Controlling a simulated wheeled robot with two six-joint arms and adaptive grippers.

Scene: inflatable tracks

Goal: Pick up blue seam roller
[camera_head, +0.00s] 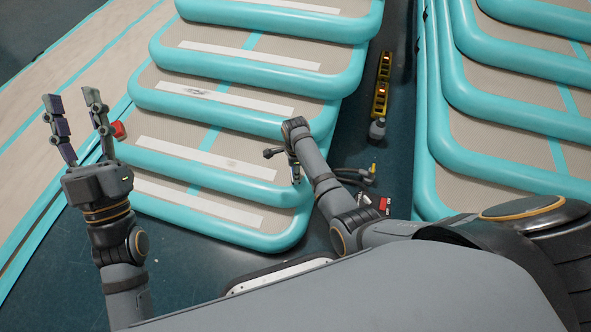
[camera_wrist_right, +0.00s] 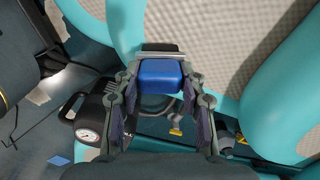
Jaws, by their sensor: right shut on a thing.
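The blue seam roller (camera_wrist_right: 158,74) shows in the right wrist view as a blue block with a dark, pale-edged part just beyond it. My right gripper (camera_wrist_right: 160,84) is shut on it, one finger on each side. In the head view my right gripper (camera_head: 293,167) is mostly hidden by its own wrist, over the front end of the middle stack of mats, and the roller cannot be made out there. My left gripper (camera_head: 73,100) is open and empty at the left, fingers pointing up the picture.
Teal-edged inflatable mats (camera_head: 215,158) lie stepped in the middle, with more (camera_head: 520,130) at the right. Between them, the dark floor holds yellow items (camera_head: 381,90), a grey bottle (camera_head: 377,129) and a hose (camera_head: 355,176). A pump with a gauge (camera_wrist_right: 88,134) shows below left. A red object (camera_head: 118,130) is beside my left gripper.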

